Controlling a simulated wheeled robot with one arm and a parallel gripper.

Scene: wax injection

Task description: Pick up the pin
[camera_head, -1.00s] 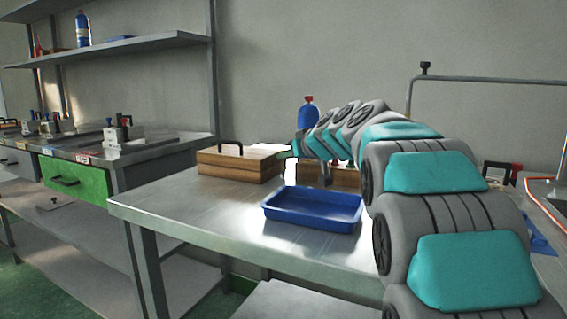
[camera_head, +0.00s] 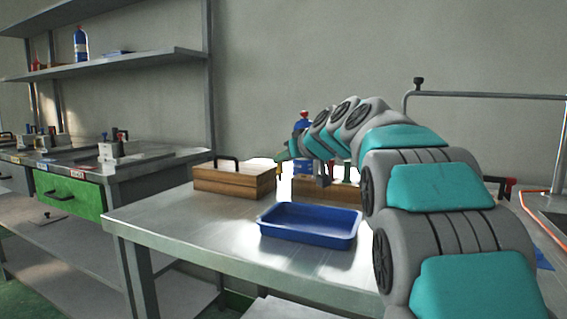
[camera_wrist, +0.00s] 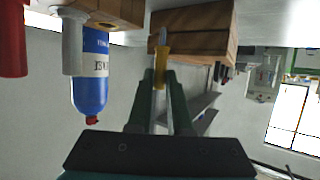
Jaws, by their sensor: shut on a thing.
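My gripper (camera_wrist: 162,85) shows in the wrist view as two green fingers, shut on a yellow pin (camera_wrist: 161,62) with a thin grey metal end. The pin is between the fingertips, and its grey end points away from the gripper. In the head view, my gripper (camera_head: 284,157) is above the table at the gap between two wooden blocks. A small yellow bit, likely the pin (camera_head: 279,169), shows just below it. The fingers are too small there to make out.
A blue tray (camera_head: 310,238) lies nearer. The metal table (camera_head: 165,215) is clear at left.

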